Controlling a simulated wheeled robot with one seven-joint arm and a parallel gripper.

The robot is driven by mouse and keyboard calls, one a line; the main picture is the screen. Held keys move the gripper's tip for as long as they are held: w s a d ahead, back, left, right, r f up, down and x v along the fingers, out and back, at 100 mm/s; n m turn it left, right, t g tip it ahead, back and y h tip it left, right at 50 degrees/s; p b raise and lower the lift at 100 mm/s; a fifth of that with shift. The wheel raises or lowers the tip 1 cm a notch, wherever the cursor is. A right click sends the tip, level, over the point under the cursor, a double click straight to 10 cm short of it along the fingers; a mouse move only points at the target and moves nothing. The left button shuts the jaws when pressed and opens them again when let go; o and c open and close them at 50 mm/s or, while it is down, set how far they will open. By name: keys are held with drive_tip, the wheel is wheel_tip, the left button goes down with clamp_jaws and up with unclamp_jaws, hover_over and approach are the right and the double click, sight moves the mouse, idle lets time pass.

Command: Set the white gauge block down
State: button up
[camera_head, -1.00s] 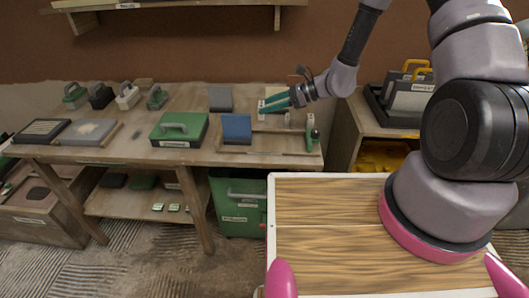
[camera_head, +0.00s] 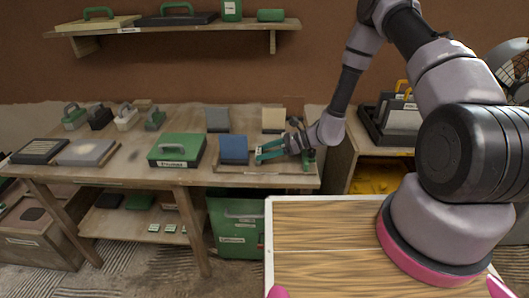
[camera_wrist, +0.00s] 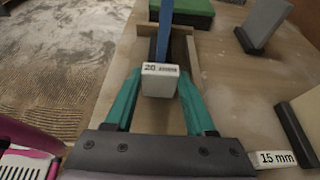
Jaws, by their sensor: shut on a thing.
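The white gauge block (camera_wrist: 160,82), its end labelled "20 mm", sits between the teal fingers of my gripper (camera_wrist: 160,76) in the wrist view. My gripper (camera_head: 268,152) is shut on it, low over the wooden tray (camera_head: 262,182) on the bench. In the head view the white block shows only as a small pale patch, so I cannot tell whether its underside touches the tray. A blue block (camera_head: 234,149) stands just left of my fingertips. It also shows in the wrist view (camera_wrist: 165,30), directly beyond the white block.
Several handled tools line the bench's back left. A shelf (camera_head: 170,28) hangs above.

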drive_tip(key=shift+f, duration=0.1)
drive_tip(key=o, duration=1.3)
drive_tip(key=shift+o, duration=0.2)
drive_tip(key=shift+d+r, duration=0.2)
drive_tip(key=shift+d, duration=0.1)
drive_tip(key=v, duration=1.1)
drive_tip(key=shift+d+r, duration=0.1)
drive_tip(key=shift+d, duration=0.1)
